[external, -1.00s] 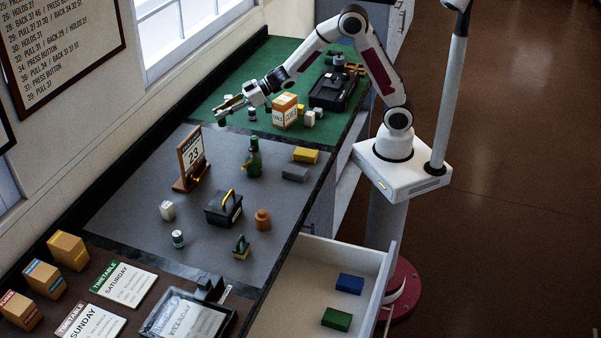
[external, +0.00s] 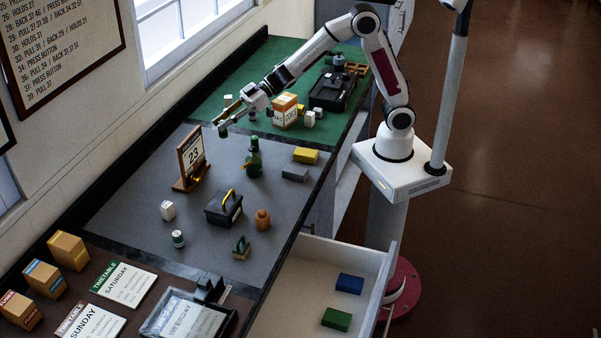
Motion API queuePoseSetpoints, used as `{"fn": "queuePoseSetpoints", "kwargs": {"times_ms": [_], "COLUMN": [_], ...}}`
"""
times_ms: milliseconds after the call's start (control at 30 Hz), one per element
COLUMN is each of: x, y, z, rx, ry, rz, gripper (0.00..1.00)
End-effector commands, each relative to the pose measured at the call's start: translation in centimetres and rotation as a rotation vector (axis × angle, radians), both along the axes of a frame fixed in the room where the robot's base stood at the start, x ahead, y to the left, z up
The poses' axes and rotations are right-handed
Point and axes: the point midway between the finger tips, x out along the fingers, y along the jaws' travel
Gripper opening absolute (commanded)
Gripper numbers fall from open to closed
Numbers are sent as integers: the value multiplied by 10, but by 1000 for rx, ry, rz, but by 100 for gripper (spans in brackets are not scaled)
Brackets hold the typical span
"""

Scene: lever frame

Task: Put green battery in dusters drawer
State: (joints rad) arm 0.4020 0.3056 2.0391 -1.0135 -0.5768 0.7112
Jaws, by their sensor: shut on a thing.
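My gripper (external: 226,118) is at the far part of the counter, near the line between the green and grey surfaces. It is shut on a small dark green cylinder, the green battery (external: 223,131), which hangs below the fingertips. The gap beneath the battery is hard to judge. The open drawer (external: 287,262) at the front right holds a blue duster (external: 349,284) and a green duster (external: 337,319), with bare floor around and behind them.
A calendar (external: 191,157), a green bottle (external: 254,158) and a black toolbox (external: 223,208) stand on the grey counter. Yellow (external: 306,155) and grey (external: 295,174) blocks lie at its right edge. A box (external: 285,110) stands near the gripper on the green surface.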

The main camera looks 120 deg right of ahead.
Motion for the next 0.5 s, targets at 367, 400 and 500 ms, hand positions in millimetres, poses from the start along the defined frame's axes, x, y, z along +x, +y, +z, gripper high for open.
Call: {"fn": "queuePoseSetpoints", "kwargs": {"times_ms": [367,400,500], "x": [4,3,-2], "y": [133,147,180], "z": [1,0,0], "rx": [0,-1,-1], "ry": [-1,-1,-2], "rz": [236,261,321], "gripper": [0,0,0]}}
